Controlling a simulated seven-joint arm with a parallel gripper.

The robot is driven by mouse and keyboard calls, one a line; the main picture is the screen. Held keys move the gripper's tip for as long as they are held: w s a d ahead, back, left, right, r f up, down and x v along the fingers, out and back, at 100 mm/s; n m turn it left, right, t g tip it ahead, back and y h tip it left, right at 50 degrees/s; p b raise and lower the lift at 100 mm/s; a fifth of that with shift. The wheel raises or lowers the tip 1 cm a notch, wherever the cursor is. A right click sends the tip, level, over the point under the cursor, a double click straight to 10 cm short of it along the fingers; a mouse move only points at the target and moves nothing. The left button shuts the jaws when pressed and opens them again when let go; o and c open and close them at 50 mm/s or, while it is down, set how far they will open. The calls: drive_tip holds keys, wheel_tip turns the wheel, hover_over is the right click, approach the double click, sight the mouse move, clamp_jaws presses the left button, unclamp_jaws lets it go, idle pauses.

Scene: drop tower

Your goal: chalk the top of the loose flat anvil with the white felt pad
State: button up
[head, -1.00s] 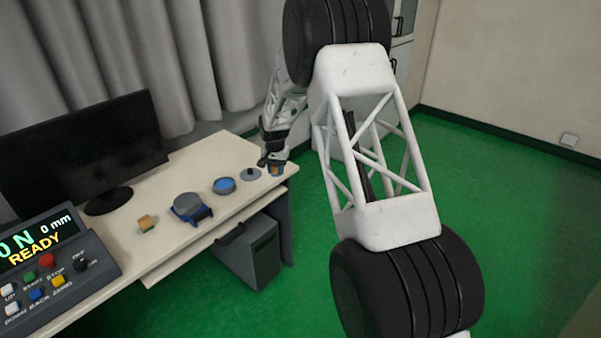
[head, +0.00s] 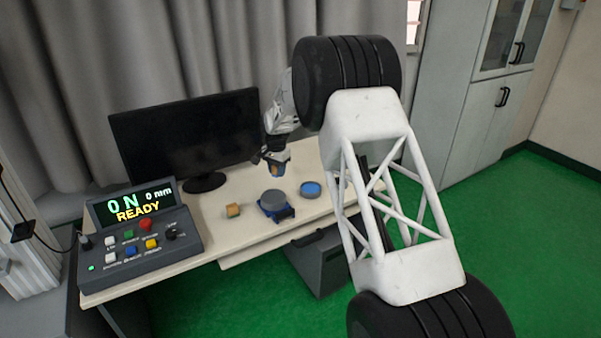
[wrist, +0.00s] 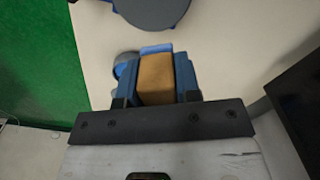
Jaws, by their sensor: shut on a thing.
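My gripper (head: 277,160) is shut on a tan block (wrist: 156,78), held between its blue fingers above the desk, behind the blue-based grey disc as the head view shows it. The block's underside is hidden, and no white felt face shows. A flat grey disc (head: 272,198) sits on a blue base (head: 277,213) on the desk; it also shows at the top of the wrist view (wrist: 152,12). A blue-topped round dish (head: 311,189) stands to its right. I cannot tell for sure which round piece is the loose anvil.
A second tan block (head: 233,211) lies left of the grey disc. The control box (head: 140,235) reads 0 N, 0 mm, READY. A black monitor (head: 188,140) stands at the back of the desk (head: 222,250). My arm hides the desk's right end.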

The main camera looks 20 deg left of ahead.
sight(269, 192)
drive_tip(key=shift+s+a+r, duration=0.1)
drive_tip(key=shift+s+a, duration=0.2)
drive_tip(key=shift+a, duration=0.6)
drive_tip(key=shift+s+a+r, duration=0.1)
drive_tip(key=shift+s+a, duration=0.2)
drive_tip(key=shift+a, duration=0.6)
drive_tip(key=shift+f, duration=0.2)
drive_tip(key=shift+f, duration=3.6)
drive_tip(key=shift+s+d+f, duration=0.35)
drive_tip(key=shift+s+d, duration=0.35)
drive_tip(key=shift+d, duration=0.05)
drive_tip(key=shift+c, duration=0.3)
drive_tip(key=shift+s+d, duration=1.95)
drive_tip(key=shift+s, duration=0.05)
drive_tip(key=shift+w+a+r, duration=0.15)
drive_tip(key=shift+w+a, duration=1.65)
drive_tip(key=shift+w, duration=0.05)
drive_tip(key=shift+w+a, duration=0.75)
drive_tip(key=shift+a, duration=0.05)
wheel_tip(269, 192, up, 2)
drive_tip(key=shift+w+a+r, duration=0.1)
drive_tip(key=shift+w, duration=0.05)
drive_tip(key=shift+r, duration=2.85)
